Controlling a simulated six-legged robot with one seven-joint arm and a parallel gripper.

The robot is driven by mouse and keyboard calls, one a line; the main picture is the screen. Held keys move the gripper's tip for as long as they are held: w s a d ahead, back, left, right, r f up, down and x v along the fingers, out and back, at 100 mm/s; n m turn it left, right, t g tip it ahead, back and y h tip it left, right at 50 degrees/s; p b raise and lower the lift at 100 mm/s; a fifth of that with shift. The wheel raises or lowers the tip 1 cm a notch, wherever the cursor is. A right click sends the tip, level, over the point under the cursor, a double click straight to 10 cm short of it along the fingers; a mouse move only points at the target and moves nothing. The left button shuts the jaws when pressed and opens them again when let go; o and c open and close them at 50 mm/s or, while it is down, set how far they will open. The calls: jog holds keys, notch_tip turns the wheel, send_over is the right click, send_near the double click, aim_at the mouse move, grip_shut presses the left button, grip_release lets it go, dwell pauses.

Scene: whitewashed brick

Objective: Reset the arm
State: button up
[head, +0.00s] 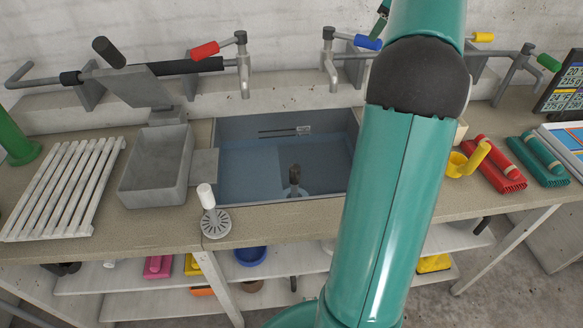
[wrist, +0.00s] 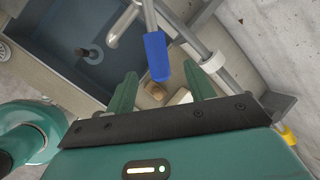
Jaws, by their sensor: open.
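My gripper (wrist: 163,84) is open in the wrist view, with its two green fingers spread apart and nothing held between them. The blue tap handle (wrist: 157,56) shows just beyond and between the fingertips; I cannot tell whether it touches them. In the head view my teal arm (head: 395,200) rises in front of the sink, and the blue handle (head: 368,42) shows left of its dark elbow joint. Most of my gripper is hidden there behind the arm.
The sink (head: 270,160) holds a dark upright plug (head: 294,180). A red-handled tap (head: 205,50) stands behind it. A grey tub (head: 157,165) and slatted rack (head: 65,190) lie left. The wall is close behind.

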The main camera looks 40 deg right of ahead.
jog(key=v, duration=0.9)
jog(key=w+a+f+n, duration=0.1)
jog(key=a+f+n, duration=0.2)
jog(key=a+n, duration=0.75)
jog(key=a+f+n, duration=0.2)
jog(key=a+n, duration=0.2)
jog(key=a, duration=1.4)
jog(key=s+a+f+n, duration=0.6)
jog(key=a+f+n, duration=0.2)
jog(key=a+f, duration=0.1)
jog(key=s+a+f+n, duration=0.7)
jog(key=a+f+n, duration=0.1)
jog(key=a+f, duration=0.1)
jog(key=shift+a+y, duration=0.4)
jog(key=shift+a, duration=0.3)
